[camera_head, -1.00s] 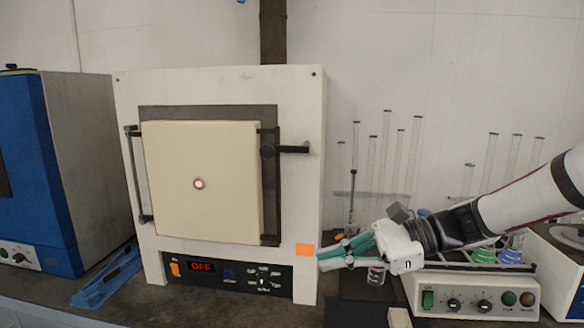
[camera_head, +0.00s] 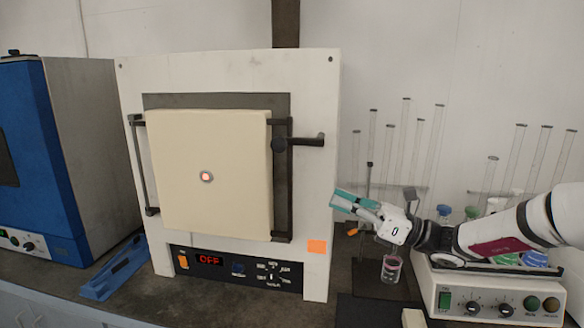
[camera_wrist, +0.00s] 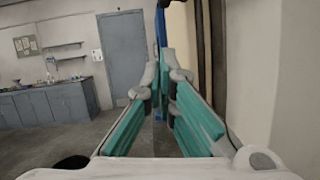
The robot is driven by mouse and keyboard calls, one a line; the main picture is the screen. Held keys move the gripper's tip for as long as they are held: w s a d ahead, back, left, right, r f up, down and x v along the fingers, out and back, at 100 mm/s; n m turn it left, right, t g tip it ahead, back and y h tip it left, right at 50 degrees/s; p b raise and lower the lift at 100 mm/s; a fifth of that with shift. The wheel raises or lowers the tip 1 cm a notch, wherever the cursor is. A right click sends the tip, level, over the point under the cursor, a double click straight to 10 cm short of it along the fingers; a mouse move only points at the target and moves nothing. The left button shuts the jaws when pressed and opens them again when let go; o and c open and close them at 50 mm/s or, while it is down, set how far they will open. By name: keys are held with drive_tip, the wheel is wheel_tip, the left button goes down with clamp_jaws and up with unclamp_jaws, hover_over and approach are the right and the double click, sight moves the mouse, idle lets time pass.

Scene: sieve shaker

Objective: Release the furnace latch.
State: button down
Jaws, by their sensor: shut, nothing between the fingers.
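The white furnace (camera_head: 327,200) stands on the bench with its cream door (camera_head: 200,150) closed against the frame. The dark latch handle (camera_head: 302,141) sticks out to the right from the door's upper right edge. My gripper (camera_head: 338,199) is shut and empty, just right of the furnace's front, below the latch and apart from it. In the wrist view my gripper's teal fingers (camera_wrist: 163,105) come together and point past the furnace towards the room. The cream door edge and dark frame strip show at the upper right there; the latch is not clearly seen.
A shaker with knobs (camera_head: 490,303) stands at right, below my arm. Glass tubes (camera_head: 390,145) stand behind my gripper, and a small jar (camera_head: 391,268) sits below it. A blue oven (camera_head: 35,170) and a blue tray (camera_head: 112,272) are at left.

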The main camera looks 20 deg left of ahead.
sight(298, 144)
drive_tip(key=r+p+x, duration=0.2)
drive_tip(key=x, duration=1.1)
drive_tip(key=shift+w+d+r, duration=0.2)
drive_tip(key=shift+d+r, duration=0.1)
drive_tip(key=shift+d, duration=0.15)
